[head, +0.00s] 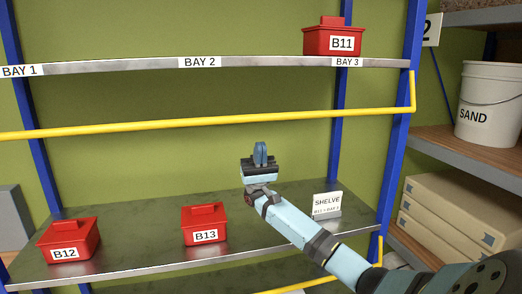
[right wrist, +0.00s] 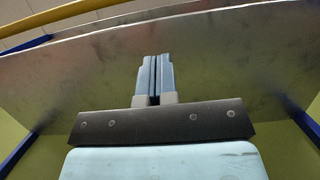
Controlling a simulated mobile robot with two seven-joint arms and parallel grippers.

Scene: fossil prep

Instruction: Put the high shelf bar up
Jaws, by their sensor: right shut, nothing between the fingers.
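The yellow high shelf bar (head: 200,122) runs across the rack below the front edge of the high shelf (head: 130,67). Its right end bends up to the blue post, so the bar hangs below the shelf level. My right gripper (head: 261,152) is shut and empty, fingers pointing up, a little below the middle of the bar and apart from it. In the right wrist view the shut fingers (right wrist: 154,75) point at the shelf's grey underside (right wrist: 230,65), and the bar (right wrist: 70,12) crosses the upper left corner. My left gripper is not in view.
Red box B11 (head: 333,38) stands on the high shelf at bay 3. Boxes B12 (head: 68,240) and B13 (head: 205,223) and a SHELVE card (head: 327,205) stand on the lower shelf (head: 140,225). A second yellow bar (head: 377,250) shows at lower right. A sand bucket (head: 488,95) stands right.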

